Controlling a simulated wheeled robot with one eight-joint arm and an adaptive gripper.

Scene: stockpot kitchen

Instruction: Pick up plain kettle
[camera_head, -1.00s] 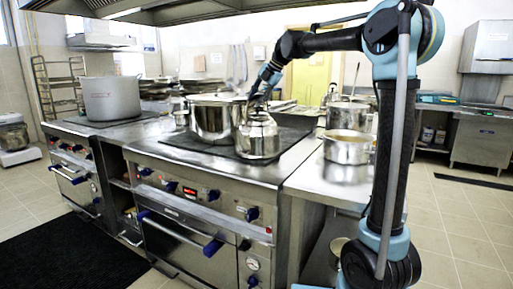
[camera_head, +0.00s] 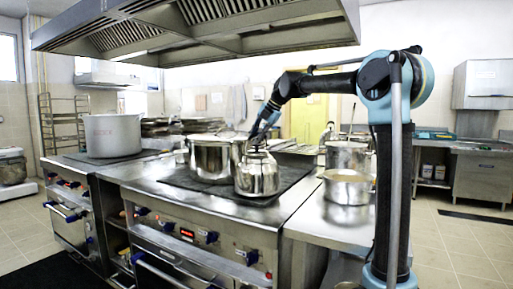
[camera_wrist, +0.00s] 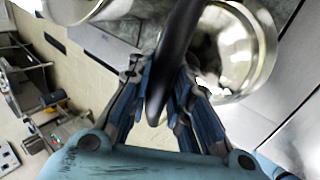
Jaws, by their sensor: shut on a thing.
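The plain kettle (camera_head: 257,174) is shiny metal and stands upright at the front right of the dark cooktop (camera_head: 180,181) in the head view. My gripper (camera_head: 257,142) is above it, at its handle. In the wrist view, my gripper (camera_wrist: 165,100) has its blue-padded fingers on either side of the black kettle handle (camera_wrist: 180,40) and is shut on it. The kettle's round metal body (camera_wrist: 238,55) shows beyond the handle. In the head view the fingertips are small and hard to make out.
A large steel pot (camera_head: 212,158) stands just left of the kettle. An open pot (camera_head: 347,187) sits on the steel counter to the right, with another pot (camera_head: 347,155) behind it. A big stockpot (camera_head: 112,135) is far left. The extractor hood (camera_head: 200,40) hangs overhead.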

